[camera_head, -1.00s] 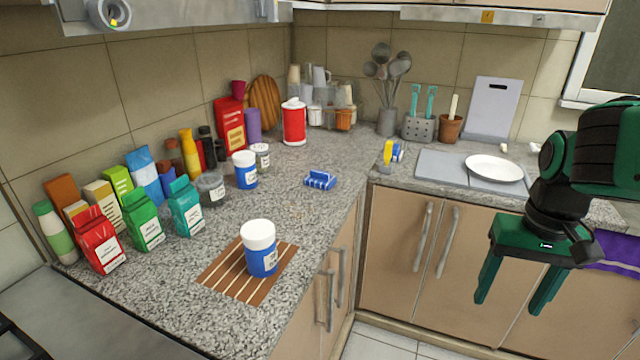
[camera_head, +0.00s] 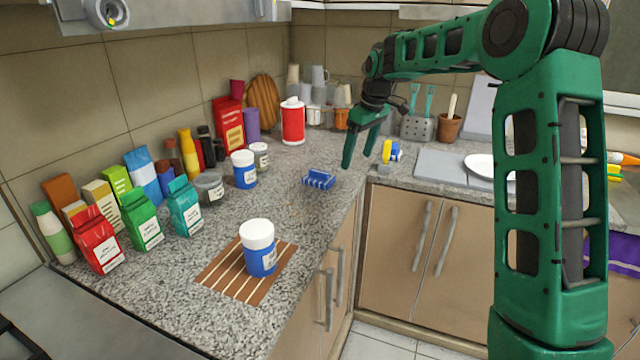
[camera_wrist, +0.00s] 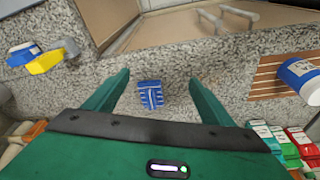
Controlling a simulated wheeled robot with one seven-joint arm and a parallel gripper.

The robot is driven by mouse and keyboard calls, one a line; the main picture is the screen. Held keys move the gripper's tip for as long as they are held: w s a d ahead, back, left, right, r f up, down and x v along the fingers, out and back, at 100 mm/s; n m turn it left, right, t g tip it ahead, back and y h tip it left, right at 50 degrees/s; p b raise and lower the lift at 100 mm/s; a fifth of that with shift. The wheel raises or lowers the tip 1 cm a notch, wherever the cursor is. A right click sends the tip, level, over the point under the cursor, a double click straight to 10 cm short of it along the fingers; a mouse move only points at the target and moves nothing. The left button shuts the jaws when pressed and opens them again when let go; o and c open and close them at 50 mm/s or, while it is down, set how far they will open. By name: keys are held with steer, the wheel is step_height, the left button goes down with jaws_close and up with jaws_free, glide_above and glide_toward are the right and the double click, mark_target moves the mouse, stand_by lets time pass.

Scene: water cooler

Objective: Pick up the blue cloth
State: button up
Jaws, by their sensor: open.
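The blue cloth (camera_head: 319,179), blue with white stripes and folded into a small bundle, lies on the granite counter near the inner corner edge. It also shows in the wrist view (camera_wrist: 150,95), between and beyond my fingers. My gripper (camera_head: 362,146) is open and empty, above the counter to the right of and higher than the cloth in the head view. In the wrist view the two green fingers (camera_wrist: 160,88) stand wide apart with the cloth roughly centred between them, not touching it.
A white-lidded blue jar (camera_head: 262,262) stands on a slatted wooden trivet (camera_head: 222,272). Another blue jar (camera_head: 245,176) and several packets and bottles line the wall. A yellow-and-blue item (camera_head: 388,152) sits right of the cloth. The counter around the cloth is clear.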

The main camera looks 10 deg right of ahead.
mark_target(319, 171)
steer(key=w+a+f+n+y, duration=0.25)
steer(key=w+a, duration=0.25)
steer(key=w, duration=0.6)
steer(key=shift+n+t+h, duration=0.25)
steer(key=shift+t, duration=0.05)
steer(key=x, duration=1)
steer(key=shift+w+a+f, duration=0.15)
steer(key=shift+a+f, duration=0.05)
steer(key=shift+f, duration=0.1)
steer(key=c, duration=1.2)
